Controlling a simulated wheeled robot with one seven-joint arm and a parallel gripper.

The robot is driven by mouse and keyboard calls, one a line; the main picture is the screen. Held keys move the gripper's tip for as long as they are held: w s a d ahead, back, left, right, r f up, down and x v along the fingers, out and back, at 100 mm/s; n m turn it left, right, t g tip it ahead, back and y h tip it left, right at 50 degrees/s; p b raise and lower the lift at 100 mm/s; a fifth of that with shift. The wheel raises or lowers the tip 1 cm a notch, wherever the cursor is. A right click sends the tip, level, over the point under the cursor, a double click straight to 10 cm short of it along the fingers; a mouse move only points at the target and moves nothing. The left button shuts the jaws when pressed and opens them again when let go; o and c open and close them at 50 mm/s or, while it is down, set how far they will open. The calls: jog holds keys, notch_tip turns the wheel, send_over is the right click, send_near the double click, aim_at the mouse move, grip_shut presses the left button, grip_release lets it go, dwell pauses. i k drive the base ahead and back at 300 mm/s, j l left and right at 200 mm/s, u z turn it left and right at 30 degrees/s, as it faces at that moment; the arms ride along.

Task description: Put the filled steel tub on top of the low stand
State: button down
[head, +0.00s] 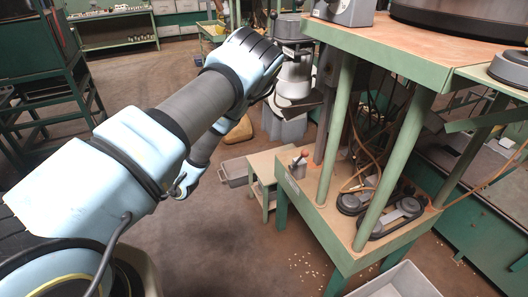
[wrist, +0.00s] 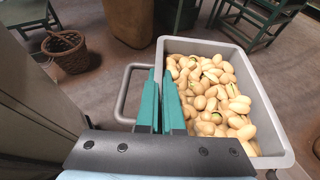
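The steel tub (wrist: 278,128) is grey and full of pale nuts in the wrist view, with a bar handle (wrist: 124,92) on its left side. My gripper (wrist: 160,76) has its two teal fingers close together, one on each side of the tub's left rim, and looks shut on that rim. In the head view my arm hides the fingers. A low wooden-topped stand (head: 262,158) with green legs is right of my arm in the head view, beside the bigger workbench. I cannot tell whether the tub is lifted.
A grey bin (head: 236,173) is on the floor left of the stand. A green machine frame (head: 345,150) with a wooden lower shelf rises on the right. A pale bin (head: 398,281) is at the bottom. A wicker basket (wrist: 66,50) is at upper left in the wrist view. Nuts litter the floor.

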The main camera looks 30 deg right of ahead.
aim_at(272, 157)
jog(key=i+l, duration=0.15)
jog(key=i, duration=0.4)
jog(key=i+l, duration=0.2)
jog(key=i, duration=0.4)
jog(key=i+l, duration=0.15)
jog(key=i, duration=0.4)
jog(key=l+z, duration=0.05)
